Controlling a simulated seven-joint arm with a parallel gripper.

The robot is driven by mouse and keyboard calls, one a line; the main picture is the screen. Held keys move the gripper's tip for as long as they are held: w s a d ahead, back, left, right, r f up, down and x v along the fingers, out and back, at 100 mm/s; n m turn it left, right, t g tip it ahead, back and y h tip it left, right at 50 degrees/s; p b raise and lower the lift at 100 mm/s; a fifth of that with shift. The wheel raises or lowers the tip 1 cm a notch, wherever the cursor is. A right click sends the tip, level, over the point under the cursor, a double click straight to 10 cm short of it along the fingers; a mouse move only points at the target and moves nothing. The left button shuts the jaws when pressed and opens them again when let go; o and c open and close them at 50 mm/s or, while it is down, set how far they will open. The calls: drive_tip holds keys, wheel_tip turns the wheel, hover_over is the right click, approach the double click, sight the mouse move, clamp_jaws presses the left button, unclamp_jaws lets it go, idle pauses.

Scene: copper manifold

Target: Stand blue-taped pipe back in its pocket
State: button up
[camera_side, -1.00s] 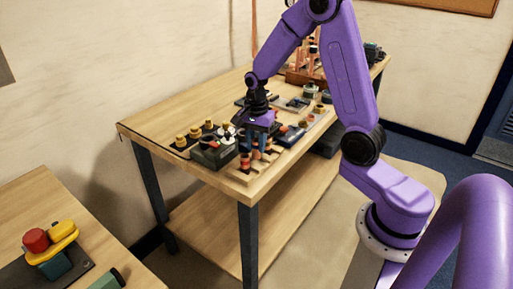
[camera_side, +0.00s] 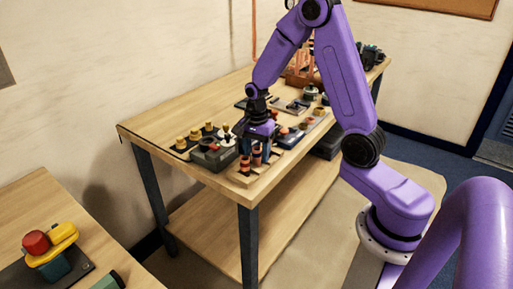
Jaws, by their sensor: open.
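My gripper (camera_side: 259,148) is open and points down over the near right corner of the wooden table, just above a light wooden rack (camera_side: 241,180). Short copper-red pipe ends (camera_side: 245,166) stand in the rack under and beside the fingers. I cannot make out blue tape on any one pipe at this size, so I cannot tell which is the blue-taped pipe. The pockets are too small to make out, and the fingers hide part of the rack. I cannot tell whether a pipe stands between the fingers.
Several yellow-topped parts (camera_side: 194,133) are further left. Dark trays with small parts (camera_side: 290,136) lie to the right.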

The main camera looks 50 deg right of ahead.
sight(256, 148)
wheel_tip(256, 148, up, 12)
drive_tip(key=s+a+n, duration=1)
drive_tip(key=a+n, duration=0.1)
drive_tip(key=n, duration=0.3)
drive_tip(key=s+a+n, duration=0.2)
drive_tip(key=s+n, duration=1.2)
drive_tip(key=s, duration=0.2)
drive_tip(key=shift+s+a+f, duration=0.15)
drive_tip(key=shift+f, duration=0.3)
idle(0.5)
